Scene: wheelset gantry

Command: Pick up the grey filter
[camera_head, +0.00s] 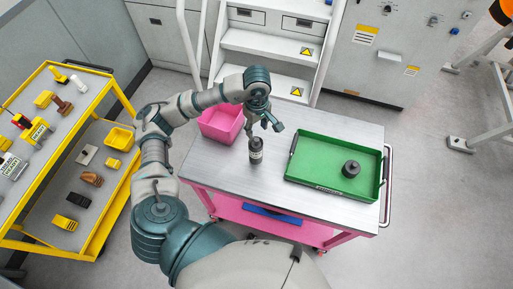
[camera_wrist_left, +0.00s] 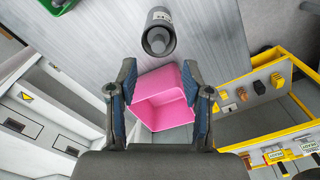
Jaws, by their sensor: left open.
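The grey filter (camera_head: 256,151) is a dark grey cylinder with a pale label. It stands upright on the metal top of the pink cart (camera_head: 232,178), left of the green tray. My left gripper (camera_head: 264,127) is above it in the head view, apart from it. In the left wrist view the filter (camera_wrist_left: 160,34) is at the top centre, beyond the fingertips. The left gripper (camera_wrist_left: 158,68) shows open there, with nothing between its fingers. My right gripper is in neither view.
A pink bin (camera_head: 221,123) stands on the cart behind the filter. A green tray (camera_head: 306,181) on the right holds a dark round part (camera_head: 351,169). A yellow shelf trolley (camera_head: 112,178) with several small items is at the left. White steps (camera_head: 268,45) stand behind.

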